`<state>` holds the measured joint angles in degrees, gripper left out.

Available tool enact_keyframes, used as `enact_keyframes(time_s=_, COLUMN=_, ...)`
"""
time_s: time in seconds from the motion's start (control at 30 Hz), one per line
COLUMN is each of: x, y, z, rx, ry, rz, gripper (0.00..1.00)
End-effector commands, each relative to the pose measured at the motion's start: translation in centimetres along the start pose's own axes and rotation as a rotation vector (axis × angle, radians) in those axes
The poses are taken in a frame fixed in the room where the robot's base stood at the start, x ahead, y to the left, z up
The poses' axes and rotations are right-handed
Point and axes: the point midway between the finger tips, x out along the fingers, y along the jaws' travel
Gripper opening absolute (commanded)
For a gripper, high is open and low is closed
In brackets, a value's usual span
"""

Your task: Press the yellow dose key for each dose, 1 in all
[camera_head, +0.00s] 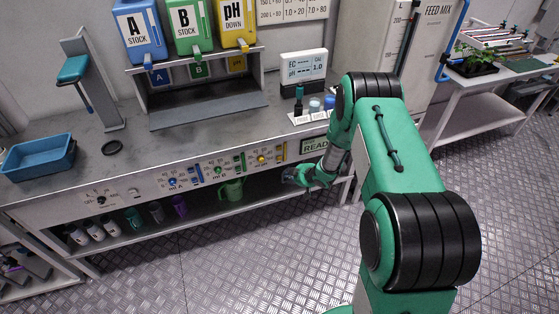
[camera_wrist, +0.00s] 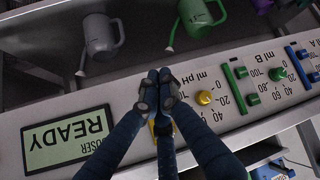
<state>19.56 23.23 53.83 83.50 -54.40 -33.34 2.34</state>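The grey dosing panel has a yellow dose key (camera_head: 285,151), an upright bar right of the yellow mL pH knob (camera_head: 262,160). In the wrist view the yellow knob (camera_wrist: 204,98) is clear, but my gripper hides most of the yellow key, leaving a small yellow patch (camera_wrist: 152,126) beside the fingers. My gripper (camera_wrist: 158,82) is shut and empty, its fingertips together in front of the key. I cannot tell whether they touch it. In the head view my gripper (camera_head: 291,178) is in front of the panel's right part. The display (camera_wrist: 68,141) reads "DOSER READY".
A green key (camera_wrist: 235,85) with a green knob (camera_wrist: 252,99) and a blue key (camera_wrist: 299,67) are beside the yellow set. Watering cans (camera_head: 231,190) stand on the shelf below. Stock tanks A, B and pH down (camera_head: 233,22) stand above the bench.

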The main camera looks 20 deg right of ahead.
Motion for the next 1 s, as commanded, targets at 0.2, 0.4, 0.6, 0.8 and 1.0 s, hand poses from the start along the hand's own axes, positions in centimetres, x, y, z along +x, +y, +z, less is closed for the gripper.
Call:
enact_keyframes(time_s=0.2, x=1.5, y=1.1, z=-1.1, rx=-0.002, ry=0.002, rz=0.001, gripper=0.00)
enact_keyframes(time_s=0.4, x=3.0, y=2.2, z=-2.2, rx=-0.002, ry=0.001, rz=0.001, gripper=0.00)
enact_keyframes(time_s=0.6, x=4.3, y=3.2, z=-3.2, rx=-0.002, ry=0.000, rz=0.000, gripper=0.00)
enact_keyframes(time_s=0.8, x=5.1, y=3.7, z=-3.8, rx=-0.001, ry=0.000, rz=0.000, gripper=0.00)
enact_keyframes(time_s=1.0, x=5.3, y=3.9, z=-3.9, rx=-0.001, ry=0.000, rz=0.000, gripper=0.00)
